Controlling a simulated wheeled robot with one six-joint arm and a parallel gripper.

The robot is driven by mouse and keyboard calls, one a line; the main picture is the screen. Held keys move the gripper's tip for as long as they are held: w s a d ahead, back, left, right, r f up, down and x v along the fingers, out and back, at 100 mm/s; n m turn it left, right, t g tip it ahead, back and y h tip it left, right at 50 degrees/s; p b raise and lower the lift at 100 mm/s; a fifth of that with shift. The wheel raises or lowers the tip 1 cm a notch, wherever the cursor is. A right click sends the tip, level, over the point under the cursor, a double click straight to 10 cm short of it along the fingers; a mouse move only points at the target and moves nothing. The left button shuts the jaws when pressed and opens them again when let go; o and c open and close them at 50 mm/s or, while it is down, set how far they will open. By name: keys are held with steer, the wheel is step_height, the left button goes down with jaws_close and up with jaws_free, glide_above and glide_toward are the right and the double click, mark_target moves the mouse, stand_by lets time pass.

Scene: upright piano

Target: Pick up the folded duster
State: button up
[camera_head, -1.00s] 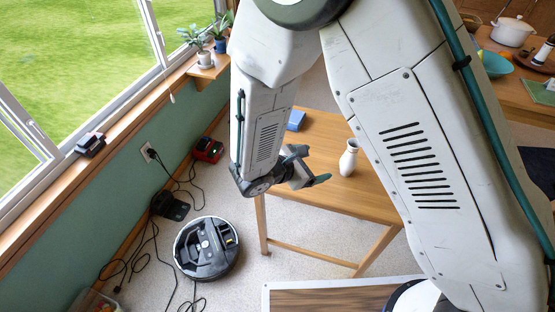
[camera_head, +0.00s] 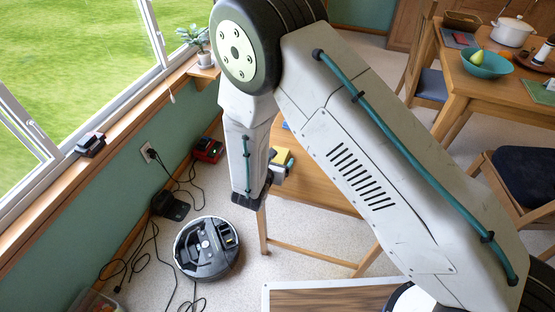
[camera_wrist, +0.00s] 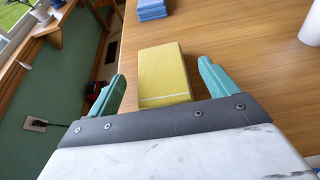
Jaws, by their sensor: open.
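A yellow folded cloth with a pale stripe, which looks like the folded duster (camera_wrist: 165,72), lies on the wooden table (camera_wrist: 245,45). In the wrist view it sits between the two teal fingers of my gripper (camera_wrist: 160,76), with a gap on each side. The fingers are open and hold nothing. In the head view part of the duster (camera_head: 281,156) shows beside my gripper (camera_head: 280,168), at the table's left end. My arm hides most of the tabletop there.
A blue folded cloth (camera_wrist: 152,9) lies just beyond the duster. A white vase (camera_wrist: 311,27) stands to the right on the table. The window wall (camera_wrist: 45,120) and sill are close on the left. A robot vacuum (camera_head: 206,248) and cables are on the floor.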

mark_target(278, 158)
steer(key=x, duration=0.3)
steer(key=shift+f, duration=0.1)
steer(key=shift+s, duration=0.1)
steer(key=c, duration=1.1)
steer(key=shift+c, duration=0.2)
steer(key=shift+r, duration=0.55)
steer(key=r, duration=0.2)
steer(key=shift+s+d+r, duration=0.15)
steer(key=shift+s+r, duration=0.15)
steer(key=shift+s, duration=0.1)
steer(key=s+d+r, duration=0.1)
steer(key=s+d, duration=0.3)
steer(key=s, duration=1)
steer(key=shift+s+r, duration=0.15)
steer(key=shift+s, duration=0.15)
steer(key=shift+d, duration=0.1)
